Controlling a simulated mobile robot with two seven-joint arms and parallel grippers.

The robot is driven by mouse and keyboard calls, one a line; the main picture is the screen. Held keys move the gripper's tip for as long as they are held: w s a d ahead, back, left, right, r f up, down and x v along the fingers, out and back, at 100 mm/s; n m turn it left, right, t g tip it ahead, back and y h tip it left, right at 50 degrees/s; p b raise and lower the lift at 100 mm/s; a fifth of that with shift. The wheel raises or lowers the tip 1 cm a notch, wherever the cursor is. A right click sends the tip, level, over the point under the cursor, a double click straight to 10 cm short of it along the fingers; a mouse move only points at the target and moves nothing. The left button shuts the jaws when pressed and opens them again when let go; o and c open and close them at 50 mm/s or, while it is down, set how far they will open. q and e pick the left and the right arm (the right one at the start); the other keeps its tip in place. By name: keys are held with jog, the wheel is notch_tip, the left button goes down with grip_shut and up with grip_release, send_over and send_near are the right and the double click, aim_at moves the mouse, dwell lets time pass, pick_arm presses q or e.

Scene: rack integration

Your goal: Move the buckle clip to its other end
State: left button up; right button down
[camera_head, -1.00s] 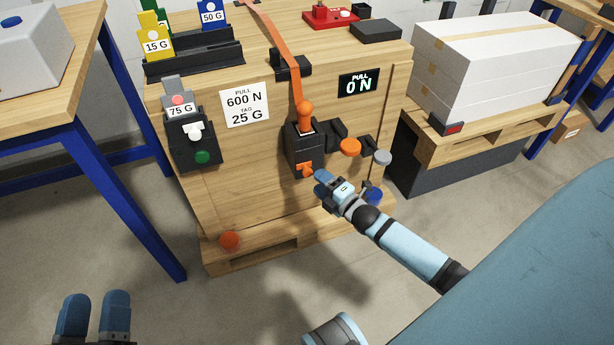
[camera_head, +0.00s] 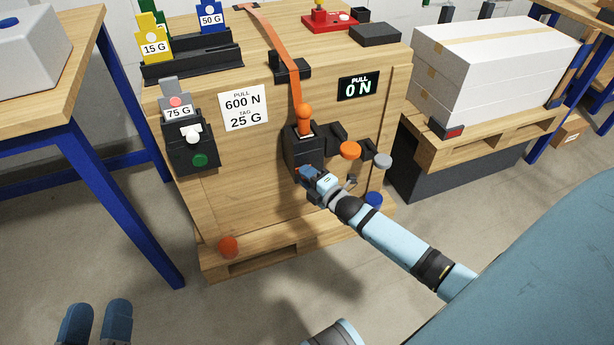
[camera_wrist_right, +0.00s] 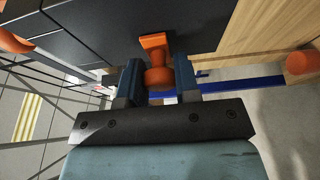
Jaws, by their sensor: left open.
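A black buckle housing (camera_head: 301,150) is on the front of the wooden crate, with an orange strap (camera_head: 281,40) and an orange knob (camera_head: 304,114) at its top. An orange clip with a round knob (camera_wrist_right: 158,75) sticks out of its lower part; in the head view my right gripper mostly covers it. My right gripper (camera_head: 306,175) is at this clip, and its fingers (camera_wrist_right: 158,82) stand on both sides of the round knob. I cannot tell whether they press on it. My left gripper (camera_head: 96,310) is open and empty at the bottom left, away from the crate.
The crate also carries a "PULL 0 N" display (camera_head: 358,87), a 600 N / 25 G sign (camera_head: 243,107), a black button box (camera_head: 191,143) and orange, grey and blue knobs on the right. A blue-legged table (camera_head: 110,180) stands left.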

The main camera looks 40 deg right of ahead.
pick_arm(q)
jog(key=shift+a+r+t+p, duration=0.15)
jog(key=shift+r+t+p, duration=0.15)
jog(key=shift+r+p, duration=0.35)
pick_arm(e)
jog(key=d, duration=0.2)
jog(key=s+d, duration=0.1)
jog(key=d, duration=0.1)
jog(key=shift+d, duration=0.1)
jog(key=c, duration=0.8)
grip_release()
jog(key=shift+d, duration=0.1)
jog(key=shift+c, duration=0.2)
pick_arm(q)
jog(key=shift+r, duration=0.15)
pick_arm(e)
jog(key=shift+s, duration=0.1)
